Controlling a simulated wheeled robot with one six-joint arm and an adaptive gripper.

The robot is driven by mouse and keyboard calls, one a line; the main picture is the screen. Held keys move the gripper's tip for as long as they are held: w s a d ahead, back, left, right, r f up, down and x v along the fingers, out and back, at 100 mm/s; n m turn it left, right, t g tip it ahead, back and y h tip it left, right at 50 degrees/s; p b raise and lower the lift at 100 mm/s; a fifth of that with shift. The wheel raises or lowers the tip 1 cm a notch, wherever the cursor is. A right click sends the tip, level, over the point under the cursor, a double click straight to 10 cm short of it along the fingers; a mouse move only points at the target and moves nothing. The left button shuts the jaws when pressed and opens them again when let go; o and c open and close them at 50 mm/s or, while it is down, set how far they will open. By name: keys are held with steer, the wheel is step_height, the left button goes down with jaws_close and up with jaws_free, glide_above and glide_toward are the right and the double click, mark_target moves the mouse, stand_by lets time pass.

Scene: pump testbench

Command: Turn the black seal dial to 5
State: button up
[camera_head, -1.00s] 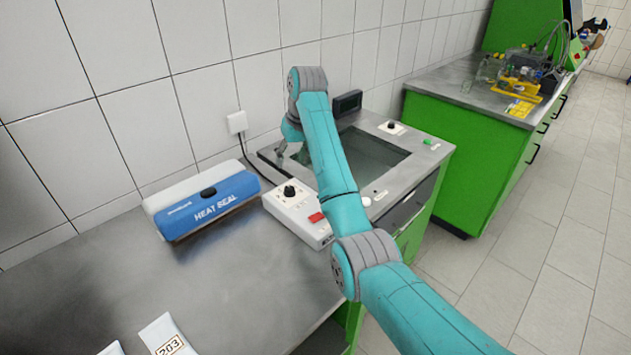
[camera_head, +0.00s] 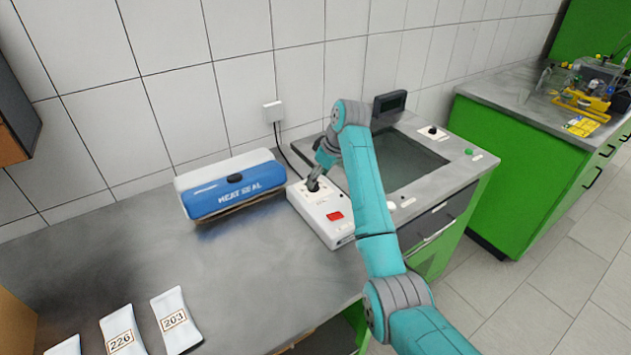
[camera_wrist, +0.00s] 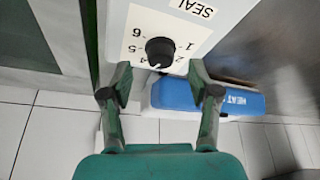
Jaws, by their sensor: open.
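The black seal dial (camera_wrist: 159,50) sits on a white control box (camera_wrist: 140,18) marked SEAL, and shows clearly in the wrist view. Numbers ring the dial, with 4, 5 and 6 on its left and 1 and 2 on its right. A small white mark on the dial faces the picture's bottom, roughly between 4 and 2. My gripper (camera_wrist: 160,70) is open, with one finger on each side below the dial, and grips nothing.
A blue and white heat sealer (camera_head: 235,190) stands left of the box. A red button (camera_head: 335,216) is on the box's near end. A sunken basin (camera_head: 408,165) lies to the right. Labelled white pouches (camera_head: 175,320) lie at the front left.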

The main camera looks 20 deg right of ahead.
steer(key=shift+x, duration=1.4)
steer(key=c, duration=1.2)
steer(key=shift+o, duration=0.2)
steer(key=shift+a+m, duration=0.1)
steer(key=shift+m, duration=0.2)
steer(key=m+h, duration=0.1)
steer(key=m, duration=0.3)
steer(key=shift+a+t, duration=0.1)
steer(key=shift+t, duration=0.3)
steer(key=m+h, duration=0.2)
steer(key=m, duration=0.2)
steer(key=shift+s+m, duration=0.1)
steer(key=shift+m, duration=0.2)
